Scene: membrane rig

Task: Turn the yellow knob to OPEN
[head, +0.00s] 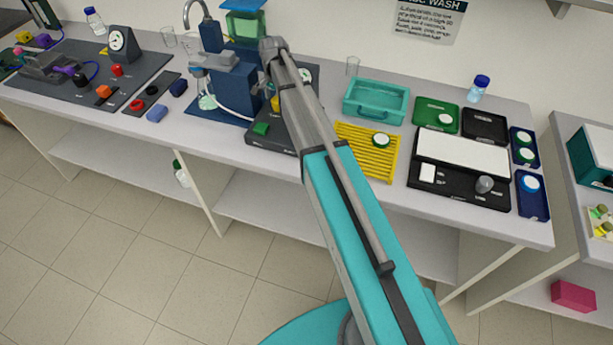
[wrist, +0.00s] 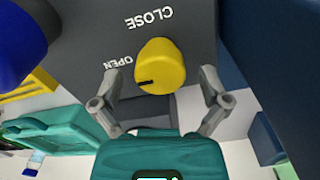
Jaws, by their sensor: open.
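The yellow knob (wrist: 160,65) sits on a dark grey panel (wrist: 195,30) in the wrist view. White lettering reads CLOSE above it and OPEN at its left, both upside down. The black mark on the knob is at its lower left, below the OPEN lettering. My gripper (wrist: 160,76) is open, with one finger on each side of the knob and a visible gap to it. In the head view a small part of the yellow knob (head: 275,104) shows beside my arm, which hides most of the panel and the gripper.
A blue rounded object (wrist: 20,42) is at the upper left in the wrist view.

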